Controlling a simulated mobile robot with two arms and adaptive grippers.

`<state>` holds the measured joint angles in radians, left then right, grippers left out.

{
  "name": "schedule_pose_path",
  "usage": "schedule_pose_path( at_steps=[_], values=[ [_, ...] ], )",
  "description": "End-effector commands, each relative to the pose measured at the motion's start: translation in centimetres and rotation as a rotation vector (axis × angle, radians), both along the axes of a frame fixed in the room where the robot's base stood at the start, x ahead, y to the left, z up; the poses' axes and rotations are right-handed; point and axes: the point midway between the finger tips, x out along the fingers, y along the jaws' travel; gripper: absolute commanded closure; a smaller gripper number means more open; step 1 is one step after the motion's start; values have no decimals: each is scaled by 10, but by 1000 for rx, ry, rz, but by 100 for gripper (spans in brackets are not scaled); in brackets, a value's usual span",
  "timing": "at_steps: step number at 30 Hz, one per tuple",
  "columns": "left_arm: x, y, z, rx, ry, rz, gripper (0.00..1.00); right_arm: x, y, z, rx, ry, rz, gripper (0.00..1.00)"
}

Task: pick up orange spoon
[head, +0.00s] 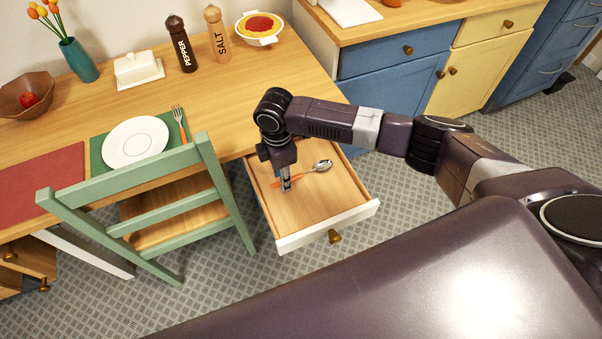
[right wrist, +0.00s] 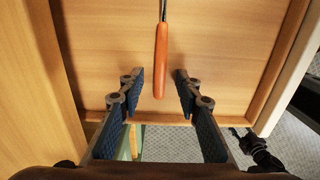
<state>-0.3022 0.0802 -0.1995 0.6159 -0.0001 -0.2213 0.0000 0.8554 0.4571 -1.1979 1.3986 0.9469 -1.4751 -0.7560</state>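The orange-handled spoon lies in the open drawer (head: 320,214); its metal bowl (head: 323,166) shows in the head view, with part of the handle hidden by my gripper. My right gripper (head: 286,186) points down into the drawer over the handle. In the right wrist view the orange handle (right wrist: 161,62) lies between the two open fingers (right wrist: 158,92), with space on both sides and no contact visible. The height of the fingertips above the drawer floor is hard to tell. My left gripper is not in view.
The drawer's front panel (head: 330,225) and side walls surround the gripper. A green chair (head: 150,200) stands left of the drawer. The wooden table (head: 215,110) bears a plate (head: 134,142), a fork (head: 180,122) and shakers. The rest of the drawer floor is clear.

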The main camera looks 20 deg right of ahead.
Motion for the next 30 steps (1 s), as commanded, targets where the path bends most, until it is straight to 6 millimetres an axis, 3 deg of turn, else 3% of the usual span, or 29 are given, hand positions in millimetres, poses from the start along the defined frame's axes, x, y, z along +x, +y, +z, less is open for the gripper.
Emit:
schedule_pose_path(
  at_steps=[5, 14, 25, 30],
  values=[
    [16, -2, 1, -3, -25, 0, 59, 0, 0, 0, 0, 0, 0, 69],
    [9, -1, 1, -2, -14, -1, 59, 0, 0, 0, 0, 0, 0, 100],
    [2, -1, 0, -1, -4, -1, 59, 0, 0, 2, 0, 0, 0, 100],
    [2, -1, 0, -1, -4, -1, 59, 1, 0, 13, 1, -1, -1, 100]
  ],
)
